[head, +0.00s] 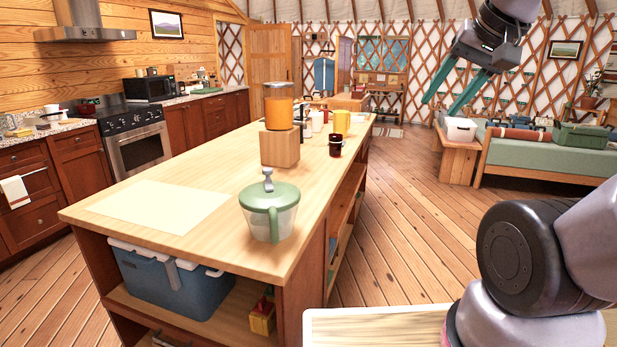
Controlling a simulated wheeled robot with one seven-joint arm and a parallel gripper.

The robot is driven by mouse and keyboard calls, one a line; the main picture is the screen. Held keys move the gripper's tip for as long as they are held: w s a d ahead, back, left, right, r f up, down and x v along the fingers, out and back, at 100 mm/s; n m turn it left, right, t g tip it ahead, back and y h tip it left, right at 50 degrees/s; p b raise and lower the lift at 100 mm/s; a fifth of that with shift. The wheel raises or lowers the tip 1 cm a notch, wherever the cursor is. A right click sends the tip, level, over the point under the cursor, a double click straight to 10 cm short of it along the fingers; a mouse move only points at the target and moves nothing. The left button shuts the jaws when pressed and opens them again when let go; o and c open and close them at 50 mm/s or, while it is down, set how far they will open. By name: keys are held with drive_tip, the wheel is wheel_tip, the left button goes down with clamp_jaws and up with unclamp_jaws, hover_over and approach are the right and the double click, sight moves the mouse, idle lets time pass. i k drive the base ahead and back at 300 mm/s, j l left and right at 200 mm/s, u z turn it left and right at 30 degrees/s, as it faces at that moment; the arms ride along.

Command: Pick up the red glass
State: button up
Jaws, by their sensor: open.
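A small dark red glass (336,146) stands upright on the wooden island (215,235), near its right edge and towards the far half. My gripper (441,108) hangs in the air at the upper right, with its two teal fingers apart and nothing between them. It is to the right of the red glass in the picture and clear of the island top. Nothing hides the glass from the front.
A wooden block (280,147) carrying an orange-filled jar (278,108) stands left of the glass. A yellow mug (342,122) and other small items are behind it. Open floor (405,205) lies right of the island.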

sight(334, 140)
drive_tip(key=i+l+u, duration=0.15)
drive_tip(key=i+l, duration=0.15)
drive_tip(key=i+l+u, duration=0.15)
drive_tip(key=l, duration=0.25)
drive_tip(key=i+l+u, duration=0.15)
drive_tip(key=i+l, duration=0.2)
drive_tip(key=i+l+u, duration=0.1)
drive_tip(key=i+l, duration=0.15)
drive_tip(key=i+l+u, duration=0.1)
drive_tip(key=l, duration=0.25)
drive_tip(key=i+l+u, duration=0.1)
drive_tip(key=i+l, duration=0.2)
drive_tip(key=i+l+u, duration=0.1)
drive_tip(key=l, duration=0.25)
drive_tip(key=i+l+u, duration=0.1)
drive_tip(key=i+l, duration=0.2)
drive_tip(key=i+l+u, duration=0.1)
drive_tip(key=l, duration=0.3)
drive_tip(key=i+l+u, duration=0.15)
drive_tip(key=l, duration=0.25)
drive_tip(key=i+l, duration=0.2)
drive_tip(key=l, duration=0.15)
drive_tip(key=i+l, duration=0.25)
drive_tip(key=l, duration=0.05)
